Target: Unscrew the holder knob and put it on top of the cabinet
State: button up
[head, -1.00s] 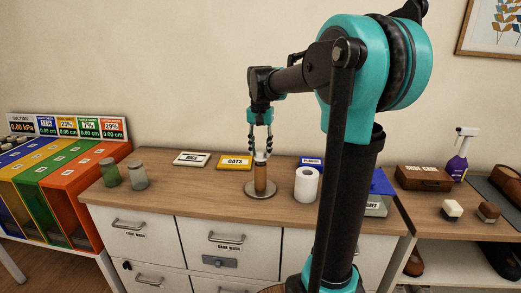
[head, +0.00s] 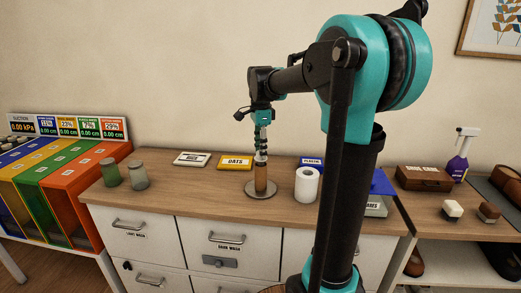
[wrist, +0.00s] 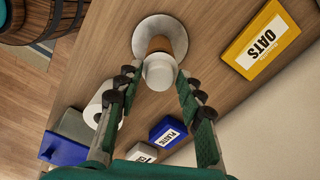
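The holder stands upright on the cabinet top (head: 215,192). It has a round grey base plate (head: 274,191) and a brown cylinder (head: 261,177). Its white knob (wrist: 158,73) sits on top of the cylinder in the wrist view. My gripper (head: 261,156) points down over the knob in the head view, with its fingers seen nearly edge-on. In the wrist view my gripper (wrist: 157,72) is open, with one finger on each side of the knob and narrow gaps visible. The gripper hides most of the knob in the head view.
A white paper roll (head: 306,185) stands close right of the holder. The OATS box (head: 235,162) and another label box (head: 191,159) lie behind it. Two jars (head: 138,175) stand at the left. Cabinet top between jars and holder is clear.

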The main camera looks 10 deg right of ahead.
jog(key=m, duration=0.3)
jog(key=shift+m, duration=0.4)
jog(key=m, duration=0.4)
jog(key=c, duration=0.8)
jog(key=n, duration=0.5)
jog(key=shift+n, duration=0.4)
jog(key=n, duration=0.5)
jog(key=shift+s, duration=0.1)
